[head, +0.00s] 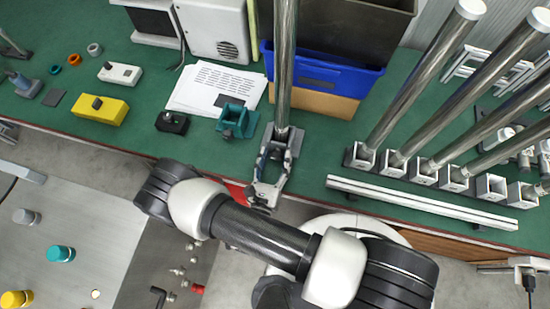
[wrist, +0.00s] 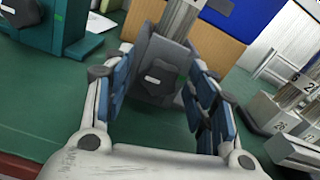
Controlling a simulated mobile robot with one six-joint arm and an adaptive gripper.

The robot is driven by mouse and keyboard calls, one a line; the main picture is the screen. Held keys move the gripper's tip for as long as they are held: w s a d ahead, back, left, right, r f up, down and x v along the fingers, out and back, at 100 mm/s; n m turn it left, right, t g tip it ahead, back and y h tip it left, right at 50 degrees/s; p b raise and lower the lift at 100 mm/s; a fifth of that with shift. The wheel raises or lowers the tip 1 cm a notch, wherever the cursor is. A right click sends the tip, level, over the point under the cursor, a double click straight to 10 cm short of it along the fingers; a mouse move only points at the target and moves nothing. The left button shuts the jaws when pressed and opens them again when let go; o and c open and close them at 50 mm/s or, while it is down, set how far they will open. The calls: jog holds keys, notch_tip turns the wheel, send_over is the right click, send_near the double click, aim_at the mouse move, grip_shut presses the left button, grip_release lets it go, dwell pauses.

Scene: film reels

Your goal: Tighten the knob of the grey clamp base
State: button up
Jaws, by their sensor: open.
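The grey clamp base (head: 294,140) stands near the front edge of the green table in the head view, with a shiny upright pole rising from it. In the wrist view the grey clamp base (wrist: 176,56) is straight ahead, and its dark knob (wrist: 160,78) faces me. My gripper (head: 270,160) is in front of the base. In the wrist view my gripper (wrist: 160,80) is open, its blue-padded fingers on either side of the knob. Whether a pad touches the knob or base cannot be told.
A teal clamp base (head: 235,122) stands close on the left, also in the wrist view (wrist: 60,38). A blue bin (head: 325,78) is behind. White rails (head: 420,200) and several poles in square sockets stand on the right. Papers (head: 195,92) lie behind left.

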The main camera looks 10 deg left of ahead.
jog(key=c, duration=1.1)
